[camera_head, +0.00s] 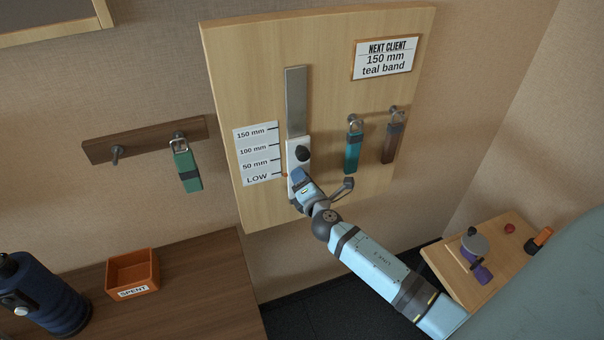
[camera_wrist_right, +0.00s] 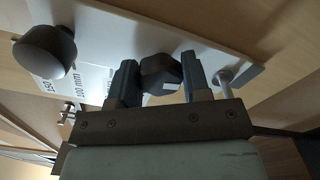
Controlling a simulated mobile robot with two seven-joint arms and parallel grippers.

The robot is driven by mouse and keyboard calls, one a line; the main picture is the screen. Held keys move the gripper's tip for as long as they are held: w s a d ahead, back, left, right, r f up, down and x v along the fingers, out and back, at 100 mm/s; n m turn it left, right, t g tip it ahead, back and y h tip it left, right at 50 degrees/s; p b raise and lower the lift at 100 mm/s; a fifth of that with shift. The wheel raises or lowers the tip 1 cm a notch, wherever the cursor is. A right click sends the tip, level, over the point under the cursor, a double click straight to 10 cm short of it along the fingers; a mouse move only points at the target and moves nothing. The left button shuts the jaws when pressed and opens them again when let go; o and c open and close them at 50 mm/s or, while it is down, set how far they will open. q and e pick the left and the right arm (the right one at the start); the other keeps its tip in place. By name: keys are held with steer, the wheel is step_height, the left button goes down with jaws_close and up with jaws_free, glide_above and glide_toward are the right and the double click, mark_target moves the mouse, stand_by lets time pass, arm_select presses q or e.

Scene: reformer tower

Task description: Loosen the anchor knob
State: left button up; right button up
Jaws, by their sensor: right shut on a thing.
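A white carriage plate (camera_head: 294,150) sits on the wooden board, below a grey metal rail (camera_head: 296,100). A round black knob (camera_head: 302,153) stands on its upper part; it also shows at the left of the right wrist view (camera_wrist_right: 45,52). My right gripper (camera_head: 298,177) is at the plate's lower part. In the right wrist view its fingers (camera_wrist_right: 160,85) are shut on a dark faceted knob (camera_wrist_right: 160,70), which the gripper hides in the head view. No label tells which knob is the anchor knob. A pale metal peg (camera_wrist_right: 223,77) stands beside the right finger. My left gripper is out of view.
A height scale (camera_head: 257,154) marks LOW to 150 mm beside the plate. Teal (camera_head: 353,150) and brown (camera_head: 394,140) bands hang right of it; a green band (camera_head: 187,168) hangs left. A card (camera_head: 385,58) reads 150 mm teal band. An orange SPENT box (camera_head: 132,275) stands lower left.

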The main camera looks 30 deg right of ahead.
steer(key=shift+r+n+p, duration=0.1)
steer(key=shift+n+p, duration=0.2)
steer(key=n+p, duration=0.3)
steer(key=n, duration=0.2)
steer(key=shift+r, duration=0.2)
steer(key=o, duration=1)
steer(key=shift+f+n, duration=0.35)
steer(key=shift+n, duration=0.15)
steer(key=o, duration=0.6)
